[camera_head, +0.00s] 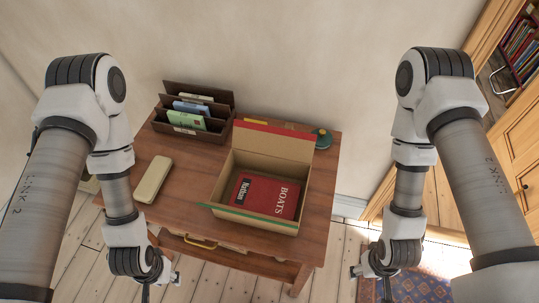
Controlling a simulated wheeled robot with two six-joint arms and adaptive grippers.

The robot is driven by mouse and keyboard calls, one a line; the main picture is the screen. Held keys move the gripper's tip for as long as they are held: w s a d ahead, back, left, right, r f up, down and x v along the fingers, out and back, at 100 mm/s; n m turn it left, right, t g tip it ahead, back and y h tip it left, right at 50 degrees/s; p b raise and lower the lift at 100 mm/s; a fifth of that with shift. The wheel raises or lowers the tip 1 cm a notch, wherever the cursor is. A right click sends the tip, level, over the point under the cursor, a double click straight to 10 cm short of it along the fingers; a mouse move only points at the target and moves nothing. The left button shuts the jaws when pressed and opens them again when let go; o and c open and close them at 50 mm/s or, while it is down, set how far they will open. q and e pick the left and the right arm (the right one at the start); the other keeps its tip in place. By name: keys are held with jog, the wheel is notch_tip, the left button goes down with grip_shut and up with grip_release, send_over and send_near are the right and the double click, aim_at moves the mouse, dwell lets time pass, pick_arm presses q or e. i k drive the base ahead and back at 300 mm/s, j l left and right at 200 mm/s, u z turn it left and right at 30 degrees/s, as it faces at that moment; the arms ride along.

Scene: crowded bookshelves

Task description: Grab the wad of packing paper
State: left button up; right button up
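I cannot make out a wad of packing paper in the head view. An open cardboard box (225,178) stands on the wooden table with its lid raised at the back. A red book (268,195) marked BOATS lies inside it and covers much of the box floor. My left gripper (161,286) hangs at the bottom, in front of the table's left part, apart from the box. My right gripper (371,284) hangs at the bottom right, past the table's right edge. Both are small and partly cut off by the frame, so their opening is unclear.
A dark wooden organizer (222,130) with papers stands at the back left. A beige oblong case (152,179) lies on the left of the table (192,170). A small dark green round object (322,138) sits at the back right. A bookshelf (520,45) stands far right.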

aim_at(147, 190)
jog(key=k+u, duration=0.2)
jog(key=u, duration=0.3)
jog(key=k+u, duration=0.15)
jog(key=u, duration=0.3)
